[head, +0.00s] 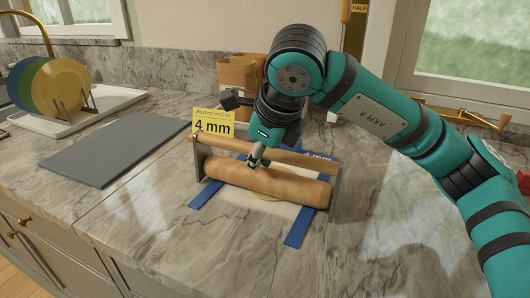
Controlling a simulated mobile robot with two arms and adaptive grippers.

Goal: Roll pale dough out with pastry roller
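The pastry roller (285,188) is a thick tan wooden cylinder between two metal side plates, with a thinner wooden handle bar (302,160) above and behind it. A thin edge of pale dough (262,197) shows at the roller's near side; the roller hides the rest. My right gripper (257,159) points down at the middle of the handle bar, its fingers closed about the bar as far as I can see. My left gripper is not in view.
A yellow "4 mm" card (213,123) stands behind the roller. A grey board (115,152) lies at left, beside a white tray with plates (62,88) in a rack. The marble counter in front is clear.

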